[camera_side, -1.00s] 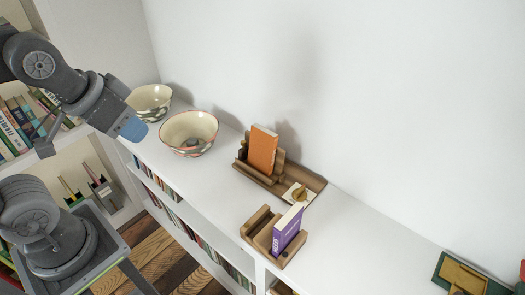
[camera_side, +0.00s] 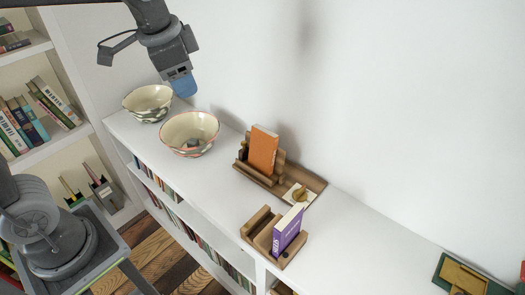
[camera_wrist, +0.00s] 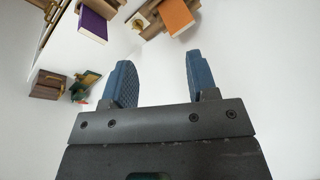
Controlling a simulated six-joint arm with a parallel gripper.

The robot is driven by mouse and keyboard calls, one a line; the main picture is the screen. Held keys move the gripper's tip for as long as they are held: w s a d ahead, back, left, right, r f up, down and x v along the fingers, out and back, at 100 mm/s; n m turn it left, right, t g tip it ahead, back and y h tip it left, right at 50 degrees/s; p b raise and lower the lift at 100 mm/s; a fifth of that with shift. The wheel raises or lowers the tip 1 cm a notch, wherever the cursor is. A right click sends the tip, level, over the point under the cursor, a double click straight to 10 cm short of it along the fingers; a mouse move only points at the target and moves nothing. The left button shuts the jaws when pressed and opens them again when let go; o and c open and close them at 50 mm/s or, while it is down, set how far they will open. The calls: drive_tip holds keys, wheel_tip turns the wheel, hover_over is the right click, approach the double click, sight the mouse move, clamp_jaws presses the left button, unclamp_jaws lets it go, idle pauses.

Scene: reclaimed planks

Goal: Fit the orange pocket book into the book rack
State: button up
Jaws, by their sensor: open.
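The orange pocket book (camera_side: 263,150) stands upright, leaning slightly, in a slot of a wooden desk tray (camera_side: 315,184) near the wall. A small wooden book rack (camera_side: 256,222) stands nearer the shelf's front edge and holds a purple book (camera_side: 288,230) at its right end. An empty gap shows left of that book. My gripper (camera_side: 183,86) is up at the left, above the bowls and well away from both books. Its blue fingers (camera_wrist: 158,78) are apart with nothing between them. The orange book (camera_wrist: 176,15) and purple book (camera_wrist: 92,25) show at the top of the wrist view.
Two patterned bowls (camera_side: 148,103) (camera_side: 190,133) stand on the white shelf top (camera_side: 375,245) below my gripper. A small pale item with a brass-coloured top (camera_side: 300,193) sits in the tray's right part. A green and yellow object (camera_side: 463,275) lies far right. The white wall bounds the back.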

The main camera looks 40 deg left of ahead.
drive_tip(key=w+f+m+g, duration=0.1)
drive_tip(key=w+m, duration=0.2)
drive_tip(key=w, duration=0.4)
drive_tip(key=m+g+y, duration=0.3)
drive_tip(key=m, duration=0.4)
hover_over(267, 132)
drive_tip(key=s+d, duration=0.2)
wheel_tip(267, 132, down, 12)
drive_tip(key=f, duration=0.1)
drive_tip(key=w+f+m, duration=0.1)
drive_tip(key=f, duration=0.1)
drive_tip(key=w+f+m, duration=0.1)
drive_tip(key=f, duration=0.2)
drive_tip(key=w+f+g, duration=0.1)
drive_tip(key=f, duration=0.2)
drive_tip(key=shift+d+f+m+y, duration=0.1)
drive_tip(key=shift+f+m+y, duration=0.05)
drive_tip(key=shift+m+y, duration=0.2)
drive_tip(key=shift+f, duration=0.65)
drive_tip(key=x, duration=0.7)
drive_tip(key=shift+r, duration=0.1)
clamp_jaws()
